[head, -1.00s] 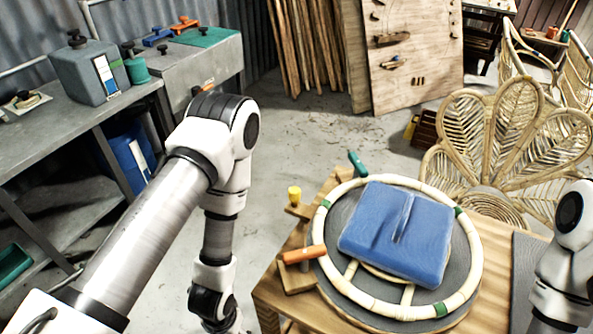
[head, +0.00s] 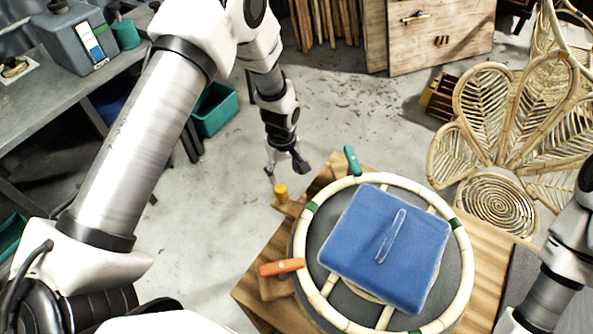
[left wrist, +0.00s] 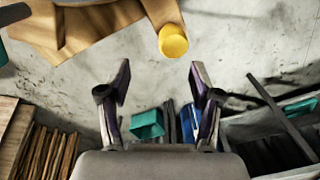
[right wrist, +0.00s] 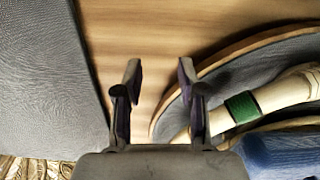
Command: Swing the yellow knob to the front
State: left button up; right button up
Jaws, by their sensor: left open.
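The yellow knob (head: 281,191) is a small upright cylinder on a wooden piece at the back left corner of the wooden table. It also shows in the left wrist view (left wrist: 173,42), just beyond the fingertips and nearer the right finger. My left gripper (head: 286,168) is open and empty, close behind the knob in the head view and apart from it. In the left wrist view my left gripper (left wrist: 158,80) has its fingers spread with nothing between them. My right gripper (right wrist: 159,72) is open and empty over bare table wood beside the round frame.
A rattan ring (head: 311,224) with a blue cushion (head: 385,248) lies on a round grey disc on the table. An orange handle (head: 281,267) and a teal handle (head: 351,160) stand at the ring's edge. A rattan chair (head: 497,145) stands behind right.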

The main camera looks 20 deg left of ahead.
aim_at(280, 189)
pick_arm(q)
jog(key=shift+s+f, duration=0.1)
jog(key=shift+f, duration=0.1)
pick_arm(e)
jog(key=shift+s+r, duration=0.15)
jog(key=shift+r, duration=0.15)
pick_arm(q)
jog(key=shift+s+a+f+p, duration=0.2)
jog(key=shift+s+f+p, duration=0.55)
jog(key=shift+s+f, duration=0.4)
jog(key=f, duration=0.4)
jog(key=shift+w+p, duration=0.25)
jog(key=shift+p, duration=0.15)
jog(key=shift+w+d+f, duration=0.1)
jog(key=shift+w+f, duration=0.1)
jog(key=shift+s+r, duration=0.15)
jog(key=shift+c, duration=0.2)
jog(key=shift+s+r, duration=0.1)
jog(key=shift+s, duration=0.05)
jog(key=c, duration=1.1)
grip_shut()
pick_arm(e)
jog(key=shift+s+r, duration=0.4)
jog(key=shift+r, duration=0.2)
jog(key=shift+s+r, duration=0.4)
jog(key=shift+r, duration=0.2)
